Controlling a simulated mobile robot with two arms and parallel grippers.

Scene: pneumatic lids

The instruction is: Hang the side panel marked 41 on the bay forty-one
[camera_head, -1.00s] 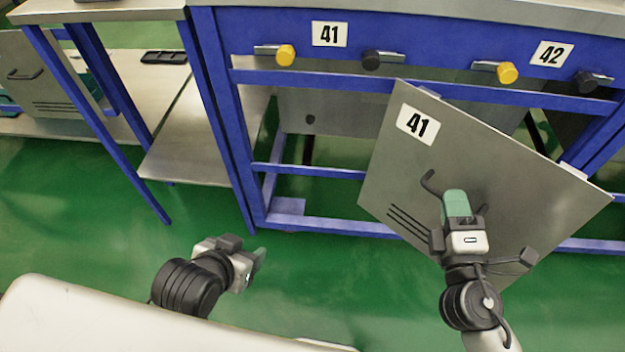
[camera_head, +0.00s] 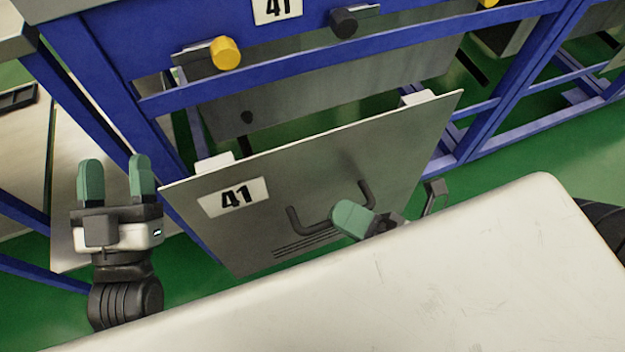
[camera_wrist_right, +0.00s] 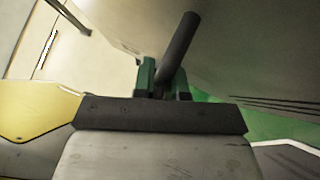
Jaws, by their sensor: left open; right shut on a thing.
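The grey side panel marked 41 (camera_head: 315,170) stands in front of bay forty-one, its top edge below the bay's blue upper rail (camera_head: 300,82) and roughly in line with it. Two pale tabs (camera_head: 215,162) show along its top edge. My right gripper (camera_head: 354,218) is shut on the panel's dark handle; the wrist view shows the handle bar (camera_wrist_right: 180,45) between the green fingers (camera_wrist_right: 164,80). Most of that gripper is hidden behind my own pale body. My left gripper (camera_head: 115,180) is open and empty, fingers up, left of the panel and apart from it.
Bay forty-one carries a 41 label (camera_head: 277,8), a yellow knob (camera_head: 225,52) and a black knob (camera_head: 344,22) above the rail. A blue leg stands behind my left gripper. Green floor shows at right.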

